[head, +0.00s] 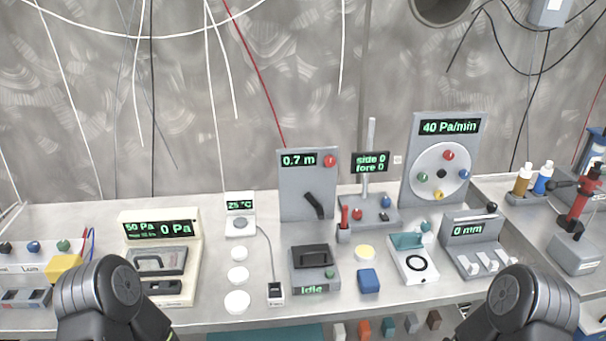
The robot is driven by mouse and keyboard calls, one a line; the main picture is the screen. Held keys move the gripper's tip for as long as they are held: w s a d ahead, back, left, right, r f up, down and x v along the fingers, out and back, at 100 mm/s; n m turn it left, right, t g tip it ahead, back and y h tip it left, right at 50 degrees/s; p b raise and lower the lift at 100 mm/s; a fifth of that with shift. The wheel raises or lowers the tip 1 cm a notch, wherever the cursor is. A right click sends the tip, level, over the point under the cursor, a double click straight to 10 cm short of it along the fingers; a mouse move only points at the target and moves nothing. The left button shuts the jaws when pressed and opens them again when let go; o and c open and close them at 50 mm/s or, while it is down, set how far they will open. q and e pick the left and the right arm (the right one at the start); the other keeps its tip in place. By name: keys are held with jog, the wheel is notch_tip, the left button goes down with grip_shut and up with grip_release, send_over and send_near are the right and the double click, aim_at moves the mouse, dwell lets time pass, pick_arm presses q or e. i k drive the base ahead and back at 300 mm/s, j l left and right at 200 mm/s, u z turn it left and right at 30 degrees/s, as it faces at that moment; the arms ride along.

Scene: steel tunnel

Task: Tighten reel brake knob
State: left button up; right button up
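No part in the head view is labelled as the reel brake knob, and I cannot tell for certain which one it is. A grey upright panel (292,208) reads 0.7 m, with a red knob (329,160) at its upper right and a black lever (314,204) slanting at its lower right. A taller grey panel (418,192) reads 40 Pa/min and bears a pale round disc (440,163) with red, green, blue and yellow knobs and a dark centre. Black joints of my two arms show at the bottom left and bottom right. Neither gripper is in view.
The pale bench (330,318) holds a 0 Pa meter (190,248), white discs (237,275), an idle box (314,268), a blue block (369,281) and a 0 mm device (470,245). A red microscope-like stand (578,225) is at right. Cables hang along the back wall.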

aim_at(330, 160)
jog(key=k+z, duration=0.1)
jog(key=z, duration=0.3)
jog(key=k+j+z, duration=0.1)
jog(key=z, duration=0.25)
jog(key=k+z, duration=0.1)
jog(key=z, duration=0.3)
jog(key=k+z, duration=0.1)
jog(key=z, duration=0.3)
